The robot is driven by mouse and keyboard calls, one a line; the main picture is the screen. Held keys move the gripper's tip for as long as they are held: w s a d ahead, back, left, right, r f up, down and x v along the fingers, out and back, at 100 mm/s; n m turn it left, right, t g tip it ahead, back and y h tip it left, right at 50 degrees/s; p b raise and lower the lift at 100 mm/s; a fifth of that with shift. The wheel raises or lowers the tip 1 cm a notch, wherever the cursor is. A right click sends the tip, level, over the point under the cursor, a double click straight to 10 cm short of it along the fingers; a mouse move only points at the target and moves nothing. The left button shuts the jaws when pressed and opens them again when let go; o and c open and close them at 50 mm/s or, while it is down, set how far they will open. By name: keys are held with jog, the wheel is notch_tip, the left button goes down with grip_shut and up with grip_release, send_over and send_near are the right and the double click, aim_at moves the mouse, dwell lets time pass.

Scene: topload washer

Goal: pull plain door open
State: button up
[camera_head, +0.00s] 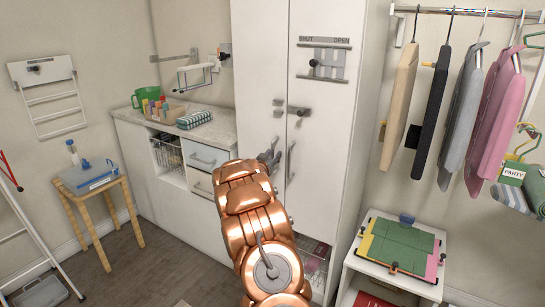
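A tall white cabinet has two doors side by side. The plain door (258,68) is the left one, with no panel on it, and it looks closed. Small dark fittings (278,107) sit near its right edge. The right door (325,125) carries a SHUT/OPEN sliding panel (322,62), a grey latch (299,111) and a vertical bar handle (290,161). My gripper (269,157) is in front of the plain door's lower right part, close to its edge. The copper arm hides the door below. Whether the fingers touch a handle, or are open, I cannot tell.
A counter (215,128) with drawers stands left of the cabinet. A wooden stool (92,190) is further left. A low white unit (385,274) with a green board (399,246) stands at right, under hanging clothes (445,110).

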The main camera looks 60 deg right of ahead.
grip_shut()
jog(key=shift+a+p, duration=0.15)
jog(key=shift+p, duration=0.2)
dwell(0.3)
